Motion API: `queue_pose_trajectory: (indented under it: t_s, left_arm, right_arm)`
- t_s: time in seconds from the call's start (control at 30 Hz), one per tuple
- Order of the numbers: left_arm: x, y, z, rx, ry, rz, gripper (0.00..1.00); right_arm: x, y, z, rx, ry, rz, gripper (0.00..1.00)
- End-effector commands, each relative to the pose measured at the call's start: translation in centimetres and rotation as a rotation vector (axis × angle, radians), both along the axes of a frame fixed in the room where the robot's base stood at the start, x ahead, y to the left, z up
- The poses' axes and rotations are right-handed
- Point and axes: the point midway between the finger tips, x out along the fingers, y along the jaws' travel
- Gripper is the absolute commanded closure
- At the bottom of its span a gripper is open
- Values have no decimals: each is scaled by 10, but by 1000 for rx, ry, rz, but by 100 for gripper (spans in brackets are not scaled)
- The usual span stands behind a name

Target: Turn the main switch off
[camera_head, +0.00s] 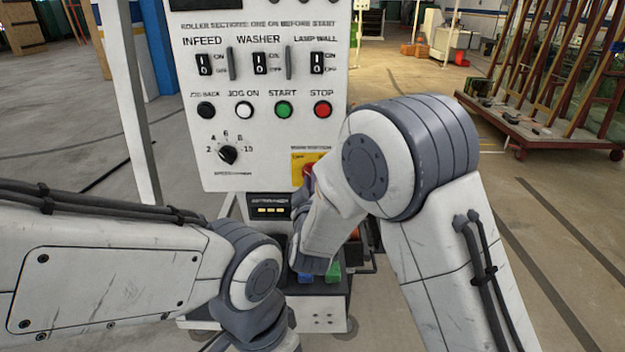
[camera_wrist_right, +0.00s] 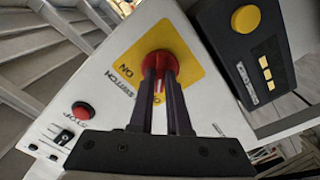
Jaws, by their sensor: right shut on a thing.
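The main switch (camera_head: 312,168) is a red knob on a yellow plate, low on the right of the white control panel. In the right wrist view the red knob (camera_wrist_right: 158,62) sits between the two dark fingers of my right gripper (camera_wrist_right: 161,82), which is shut on it. An ON label shows on the yellow plate (camera_wrist_right: 190,48); the fingers hide part of the plate, and I cannot read the knob's exact angle. In the head view my right arm partly covers the switch. My left arm runs down out of the head view and its gripper does not show.
A dark box with a yellow button (camera_wrist_right: 246,18) is close to the gripper. A rack cart (camera_head: 540,125) stands at the right; open floor lies around.

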Motion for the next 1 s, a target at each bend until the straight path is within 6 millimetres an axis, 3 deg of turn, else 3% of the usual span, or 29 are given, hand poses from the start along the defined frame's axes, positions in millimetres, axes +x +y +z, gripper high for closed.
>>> queue_pose_trajectory:
  t_s: [0.37,0.4,0.47,0.5,0.83,1.0]
  left_arm:
    - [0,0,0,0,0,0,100]
    - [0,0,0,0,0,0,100]
    - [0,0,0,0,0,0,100]
    - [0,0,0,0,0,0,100]
    - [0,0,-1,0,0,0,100]
    - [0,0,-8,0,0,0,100]
  right_arm:
    - [0,0,0,-7,-1,1,100]
    - [0,0,0,-7,-1,1,81]
    - [0,0,0,-7,-1,1,58]
    - [0,0,0,-7,-1,1,55]
    - [-3,0,0,-6,0,1,55]
    - [-24,1,-2,-6,1,4,55]
